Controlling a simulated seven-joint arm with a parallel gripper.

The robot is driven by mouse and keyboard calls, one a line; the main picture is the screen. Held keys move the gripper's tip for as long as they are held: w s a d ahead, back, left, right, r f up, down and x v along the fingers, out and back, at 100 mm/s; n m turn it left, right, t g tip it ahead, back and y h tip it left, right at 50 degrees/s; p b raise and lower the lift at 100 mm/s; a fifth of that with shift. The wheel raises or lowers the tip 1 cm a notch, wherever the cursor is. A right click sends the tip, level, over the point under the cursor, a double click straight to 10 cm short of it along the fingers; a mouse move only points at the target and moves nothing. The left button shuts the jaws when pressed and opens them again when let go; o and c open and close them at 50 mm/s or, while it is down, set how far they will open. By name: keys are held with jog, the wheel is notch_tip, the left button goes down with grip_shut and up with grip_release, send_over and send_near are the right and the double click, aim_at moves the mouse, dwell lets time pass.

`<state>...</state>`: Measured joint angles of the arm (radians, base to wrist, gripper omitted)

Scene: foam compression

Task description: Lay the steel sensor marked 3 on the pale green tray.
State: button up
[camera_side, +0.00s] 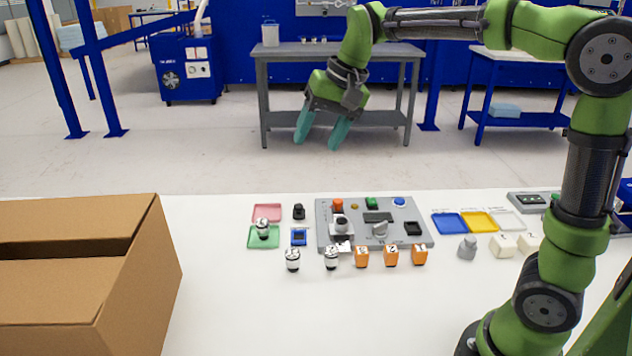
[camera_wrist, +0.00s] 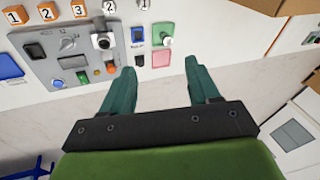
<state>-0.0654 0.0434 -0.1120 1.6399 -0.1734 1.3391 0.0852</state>
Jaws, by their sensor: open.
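The pale green tray (camera_side: 252,243) lies left of the grey control panel; it also shows in the wrist view (camera_wrist: 158,29). A steel sensor (camera_side: 263,229) stands upright on this tray, its mark too small to read surely. Two more steel sensors stand on the white table in front: one near the tray (camera_side: 292,260), one further right (camera_side: 331,259). Their marks are also hard to read in the side view. My gripper (camera_side: 320,141) is open and empty, high above and behind the table objects. Its teal fingers are apart in the wrist view (camera_wrist: 160,68).
A pink tray (camera_side: 267,211) lies behind the green one, with a black part (camera_side: 298,211) and a blue part (camera_side: 298,237) beside them. The control panel (camera_side: 405,239) and several orange numbered cubes (camera_side: 391,257) are right. A cardboard box (camera_side: 140,290) stands left.

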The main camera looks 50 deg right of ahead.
jog(key=s+f+n+t, duration=0.1)
jog(key=s+f, duration=0.1)
jog(key=s, duration=0.7)
jog(key=s+a+f+n+t, duration=0.1)
jog(key=s+f+t, duration=0.1)
jog(key=s, duration=0.7)
jog(key=shift+a+f, duration=0.25)
jog(key=shift+f, duration=0.6)
jog(key=shift+s, duration=0.1)
